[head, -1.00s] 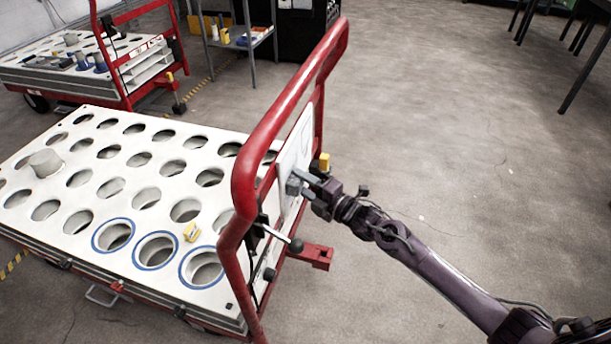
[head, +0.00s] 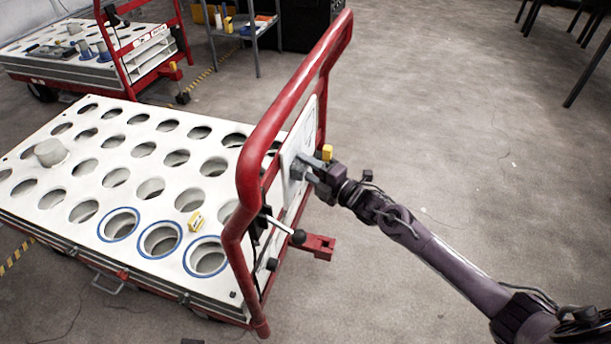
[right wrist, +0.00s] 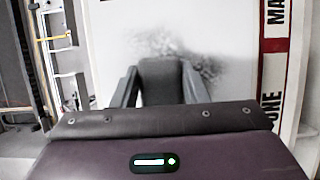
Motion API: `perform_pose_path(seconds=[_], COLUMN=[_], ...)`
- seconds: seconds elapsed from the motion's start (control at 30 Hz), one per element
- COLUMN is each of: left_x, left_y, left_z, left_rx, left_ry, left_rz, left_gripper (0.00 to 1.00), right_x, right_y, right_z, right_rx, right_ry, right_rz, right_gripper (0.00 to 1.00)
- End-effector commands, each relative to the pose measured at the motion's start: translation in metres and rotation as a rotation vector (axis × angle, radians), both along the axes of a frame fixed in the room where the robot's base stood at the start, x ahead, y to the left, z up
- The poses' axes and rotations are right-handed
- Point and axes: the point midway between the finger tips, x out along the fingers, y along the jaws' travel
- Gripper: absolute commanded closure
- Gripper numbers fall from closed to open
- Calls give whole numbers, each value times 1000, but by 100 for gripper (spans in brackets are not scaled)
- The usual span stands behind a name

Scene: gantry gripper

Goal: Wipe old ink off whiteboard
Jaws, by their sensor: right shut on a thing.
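The whiteboard (head: 299,143) is a white panel fixed upright on the red handle frame of the cart, seen nearly edge-on in the head view. In the right wrist view the whiteboard (right wrist: 225,28) fills the middle and carries a smudged dark grey ink patch (right wrist: 205,66). My right gripper (head: 303,170) is shut on a dark grey block-like eraser (right wrist: 161,78), held at the board's face just below and left of the darkest ink. The eraser hides part of the board; whether it touches cannot be told. My left gripper is not in view.
The cart's white top (head: 75,238) with rows of round holes lies left of the red frame (head: 262,135). A yellow object (head: 327,152) sits at the board's right edge. A second cart (head: 85,80) and a shelf (head: 245,30) stand behind.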

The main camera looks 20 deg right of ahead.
Motion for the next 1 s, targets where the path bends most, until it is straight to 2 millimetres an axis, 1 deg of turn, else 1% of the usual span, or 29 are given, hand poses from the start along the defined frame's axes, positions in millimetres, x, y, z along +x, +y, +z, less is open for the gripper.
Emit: perform_pose_path(seconds=[0.03, 0.27, 0.5, 0.77, 1.0], left_x=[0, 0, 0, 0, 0], left_y=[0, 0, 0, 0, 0], left_z=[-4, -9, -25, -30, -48], left_rx=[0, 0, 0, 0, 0], left_ry=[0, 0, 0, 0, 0], left_rz=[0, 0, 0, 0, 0], left_gripper=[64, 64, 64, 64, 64], right_x=[3, 9, 26, 34, 49], right_y=[-2, -6, -16, -21, -33], right_z=[-1, -1, -3, -1, -3], right_rx=[0, 0, -1, 0, -1], right_ry=[-2, -1, -2, 0, -3], right_rz=[0, 0, 0, 0, 0], right_gripper=[78, 78, 78, 78, 78])
